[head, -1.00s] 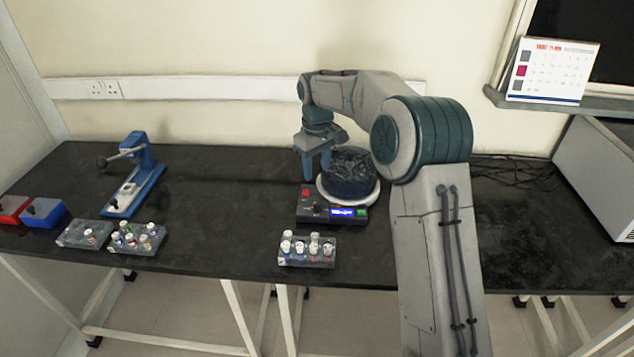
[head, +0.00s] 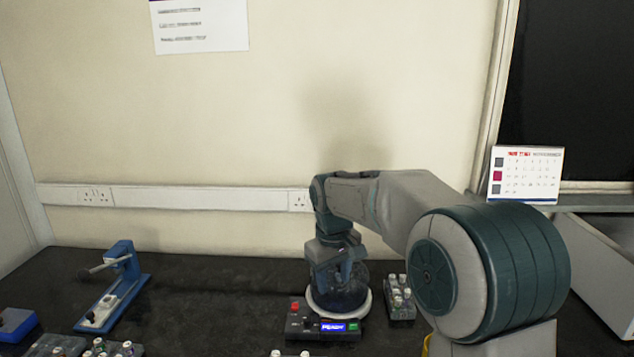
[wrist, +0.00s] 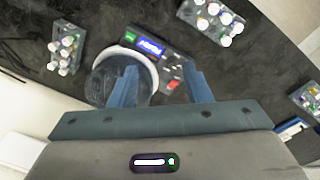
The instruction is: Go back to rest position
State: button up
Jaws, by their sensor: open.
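My gripper (wrist: 165,88) is open and empty in the wrist view, its two blue fingers apart. It hangs over the near side of a round dark device with a pale rim (wrist: 155,75) and a lit control panel (wrist: 150,47). In the head view my gripper (head: 338,275) overlaps the same device (head: 345,300), in front of its dark bowl; its fingertips are hard to make out there. The lit panel (head: 332,327) faces the front.
Racks of capped vials stand beside the device, at its right (head: 400,298) and cut off at the bottom edge (head: 110,349). A blue lever press (head: 117,287) stands at the left. A calendar (head: 525,174) stands on a ledge at the right. The bench between press and device is clear.

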jog(key=s+d+f+m+t, duration=0.1)
jog(key=s+d+m, duration=0.2)
jog(key=s, duration=1)
jog(key=s+d+f+m, duration=0.1)
jog(key=s+d+m, duration=0.2)
jog(key=s+d, duration=0.5)
jog(key=s, duration=0.5)
jog(key=shift+d+f+m+t, duration=0.2)
jog(key=shift+d+m+t, duration=0.1)
jog(key=shift+m+t, duration=0.1)
